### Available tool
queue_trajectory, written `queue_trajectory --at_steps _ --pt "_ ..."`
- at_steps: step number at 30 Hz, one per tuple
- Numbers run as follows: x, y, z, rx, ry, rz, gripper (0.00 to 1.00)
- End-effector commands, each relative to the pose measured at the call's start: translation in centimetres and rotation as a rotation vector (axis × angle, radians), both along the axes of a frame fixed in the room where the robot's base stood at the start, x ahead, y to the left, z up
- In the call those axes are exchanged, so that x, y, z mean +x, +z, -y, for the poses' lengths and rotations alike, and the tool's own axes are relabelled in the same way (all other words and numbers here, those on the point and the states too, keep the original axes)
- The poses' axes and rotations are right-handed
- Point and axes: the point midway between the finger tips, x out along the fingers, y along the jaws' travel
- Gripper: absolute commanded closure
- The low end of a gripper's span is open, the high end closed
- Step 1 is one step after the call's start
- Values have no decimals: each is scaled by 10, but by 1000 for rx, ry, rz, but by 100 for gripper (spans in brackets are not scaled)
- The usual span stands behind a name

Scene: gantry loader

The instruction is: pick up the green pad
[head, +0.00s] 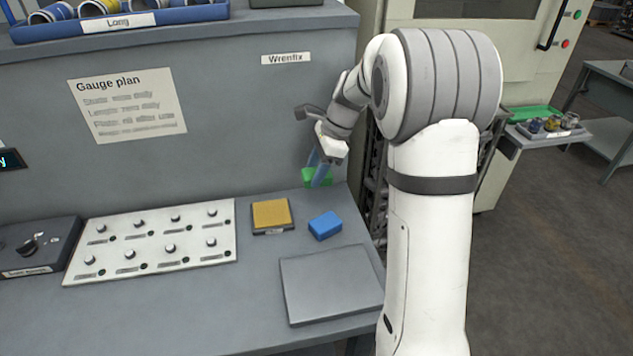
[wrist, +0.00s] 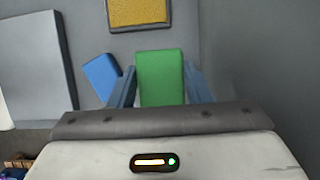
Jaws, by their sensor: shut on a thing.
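The green pad (head: 316,178) is a small block between the fingers of my gripper (head: 320,172), near the back right corner of the bench. My gripper is shut on it. In the wrist view the green pad (wrist: 160,77) sits between the two blue fingers (wrist: 160,85). It looks raised above the bench top, but the exact gap is hard to tell.
A blue block (head: 325,225) and a yellow pad on a dark base (head: 271,215) lie on the bench. A grey plate (head: 331,284) lies at the front right. A white panel with several knobs (head: 155,240) is at left. The upright back panel (head: 230,100) stands close behind my gripper.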

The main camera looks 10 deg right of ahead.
Motion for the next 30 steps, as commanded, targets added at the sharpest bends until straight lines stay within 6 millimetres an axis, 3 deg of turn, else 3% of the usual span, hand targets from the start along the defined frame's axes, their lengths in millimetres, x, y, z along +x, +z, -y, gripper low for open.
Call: queue_trajectory --at_steps 18,24,30 --pt "-153 -4 0 0 -2 -4 77" --pt "-181 -4 0 1 1 -4 77" --pt "-193 -4 0 1 1 -5 77"
